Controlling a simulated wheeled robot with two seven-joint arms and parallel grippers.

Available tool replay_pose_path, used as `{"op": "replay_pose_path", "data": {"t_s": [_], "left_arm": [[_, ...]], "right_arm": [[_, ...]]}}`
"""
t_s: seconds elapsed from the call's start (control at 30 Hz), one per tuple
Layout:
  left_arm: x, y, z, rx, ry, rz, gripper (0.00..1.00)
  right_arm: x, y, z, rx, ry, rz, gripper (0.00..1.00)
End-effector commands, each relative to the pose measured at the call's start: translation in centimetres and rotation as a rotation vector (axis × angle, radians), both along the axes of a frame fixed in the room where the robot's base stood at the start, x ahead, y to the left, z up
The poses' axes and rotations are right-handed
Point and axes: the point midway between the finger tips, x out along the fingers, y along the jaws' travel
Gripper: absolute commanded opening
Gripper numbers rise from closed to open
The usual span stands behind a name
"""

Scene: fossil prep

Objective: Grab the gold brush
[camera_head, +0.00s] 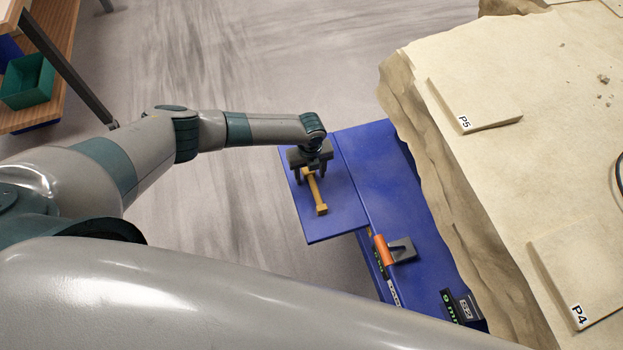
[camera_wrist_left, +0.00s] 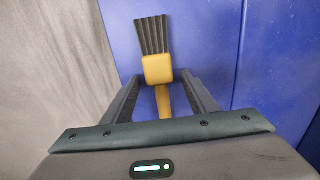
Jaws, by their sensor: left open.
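The gold brush (camera_head: 320,207) lies on the left part of a blue surface (camera_head: 348,208). In the head view its gold handle runs from under my left gripper toward the front. In the left wrist view the brush (camera_wrist_left: 158,70) shows dark bristles pointing away and a gold block and handle. My left gripper (camera_head: 312,176) is above the brush, pointing down. In the left wrist view the left gripper (camera_wrist_left: 160,85) is open, with one finger on each side of the brush and gaps between them. I cannot tell how far the fingertips are above the surface. My right gripper is not in view.
An orange-handled tool (camera_head: 383,249) lies on the blue surface nearby. A large pale rock block (camera_head: 470,170) with labels P5 and P4 stands to the right. A green bin (camera_head: 28,82) sits on a wooden shelf at far left. Floor is open between.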

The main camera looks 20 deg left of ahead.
Motion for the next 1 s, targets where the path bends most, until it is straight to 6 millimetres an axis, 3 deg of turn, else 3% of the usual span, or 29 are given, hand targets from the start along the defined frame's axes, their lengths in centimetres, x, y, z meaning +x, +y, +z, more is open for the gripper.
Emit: {"op": "replay_pose_path", "data": {"t_s": [0.43, 0.63, 1.0], "left_arm": [[0.01, -0.01, -0.02, 0.000, 0.000, 0.000, 0.53], [0.01, 0.00, -0.01, 0.000, 0.000, 0.000, 0.08], [0.04, -0.01, 0.14, 0.000, 0.000, 0.000, 0.08]], "right_arm": [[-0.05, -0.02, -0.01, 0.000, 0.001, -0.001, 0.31], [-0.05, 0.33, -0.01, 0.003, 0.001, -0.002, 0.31], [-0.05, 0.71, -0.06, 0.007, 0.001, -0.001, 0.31]]}}
